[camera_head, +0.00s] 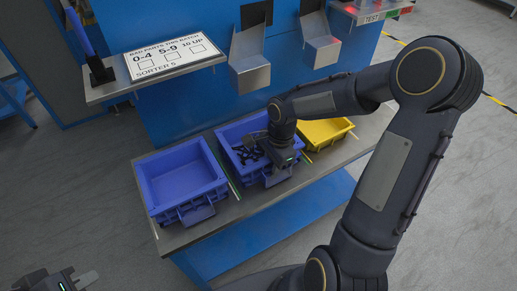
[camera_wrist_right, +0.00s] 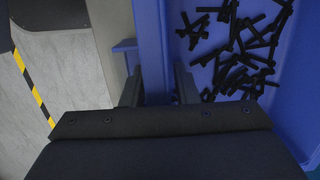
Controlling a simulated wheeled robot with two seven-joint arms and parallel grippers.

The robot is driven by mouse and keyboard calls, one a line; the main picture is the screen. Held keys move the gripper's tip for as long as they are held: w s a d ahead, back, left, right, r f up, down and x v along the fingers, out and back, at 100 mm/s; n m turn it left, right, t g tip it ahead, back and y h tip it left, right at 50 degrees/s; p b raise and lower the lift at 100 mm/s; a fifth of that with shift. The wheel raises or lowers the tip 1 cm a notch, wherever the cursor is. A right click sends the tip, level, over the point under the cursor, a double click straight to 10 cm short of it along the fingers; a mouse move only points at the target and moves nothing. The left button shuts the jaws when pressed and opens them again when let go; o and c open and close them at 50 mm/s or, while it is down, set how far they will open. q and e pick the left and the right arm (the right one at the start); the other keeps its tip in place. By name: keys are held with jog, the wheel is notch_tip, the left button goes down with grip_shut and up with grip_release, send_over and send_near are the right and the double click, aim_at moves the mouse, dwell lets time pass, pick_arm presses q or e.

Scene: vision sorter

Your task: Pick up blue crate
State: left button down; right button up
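One blue crate (camera_head: 236,128) holds many small black parts and sits in the middle of the bench. Its wall (camera_wrist_right: 152,40) and the black parts (camera_wrist_right: 235,50) show in the right wrist view. My right gripper (camera_head: 283,163) is at this crate's front side, and its fingers (camera_wrist_right: 158,92) stand on both sides of the wall, close against it. The gripper hides part of the crate's front. Another blue crate (camera_head: 182,182), empty, stands to the left on the bench. My left gripper (camera_head: 58,280) is at the bottom left, fingers apart and empty, away from the crates.
A yellow crate (camera_head: 325,130) stands to the right of the middle crate. Metal chutes (camera_head: 250,70) hang above the bench (camera_head: 235,208). The floor at left is clear.

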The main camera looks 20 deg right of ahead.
jog(key=shift+c, duration=0.2)
grip_shut()
jog(key=shift+w+r, duration=0.1)
jog(key=shift+r, duration=0.05)
